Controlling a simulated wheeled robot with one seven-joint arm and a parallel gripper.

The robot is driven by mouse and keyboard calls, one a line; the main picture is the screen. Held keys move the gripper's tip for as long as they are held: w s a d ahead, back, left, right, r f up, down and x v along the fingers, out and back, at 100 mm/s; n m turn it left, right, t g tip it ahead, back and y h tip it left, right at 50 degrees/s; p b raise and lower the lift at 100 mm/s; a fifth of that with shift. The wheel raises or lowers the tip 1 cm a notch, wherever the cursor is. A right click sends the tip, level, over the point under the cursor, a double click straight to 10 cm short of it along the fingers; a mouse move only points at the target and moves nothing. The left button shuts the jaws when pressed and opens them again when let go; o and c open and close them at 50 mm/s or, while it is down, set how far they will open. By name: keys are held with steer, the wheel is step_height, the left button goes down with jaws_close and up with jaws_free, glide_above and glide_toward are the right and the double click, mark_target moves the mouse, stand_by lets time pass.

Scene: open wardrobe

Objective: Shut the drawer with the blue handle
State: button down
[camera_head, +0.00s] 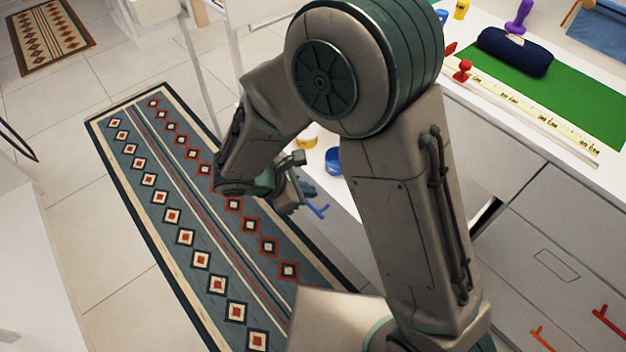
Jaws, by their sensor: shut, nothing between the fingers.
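The blue handle (318,210) shows just right of and below my gripper, on a grey drawer front (335,238) largely hidden behind my arm. A dark gap (487,216) shows to the right of my arm at the cabinet front; I cannot tell how far this drawer stands out. My gripper (298,192) is shut and empty, close to the blue handle. I cannot tell whether it touches the handle or the drawer front.
Other drawer fronts with a red handle (608,318) and an orange handle (541,338) are at the lower right. The white top bears a green mat (580,100), a ruler (535,115) and a dark blue case (515,52). A patterned rug (165,215) lies on open floor at left.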

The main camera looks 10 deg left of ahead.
steer(key=s+a+f+n+t+p, duration=0.1)
steer(key=s+a+f+n+t, duration=0.1)
steer(key=a+n, duration=0.3)
steer(key=b, duration=0.1)
glide_toward(321, 192)
step_height(321, 192, down, 3)
steer(key=d, duration=0.1)
steer(key=w, duration=0.1)
steer(key=w+d+y, duration=0.1)
steer(key=shift+w+d+f+m, duration=0.15)
steer(key=shift+d+f+m, duration=0.15)
steer(key=shift+d, duration=0.05)
steer(key=shift+w+d, duration=0.35)
steer(key=shift+w, duration=0.1)
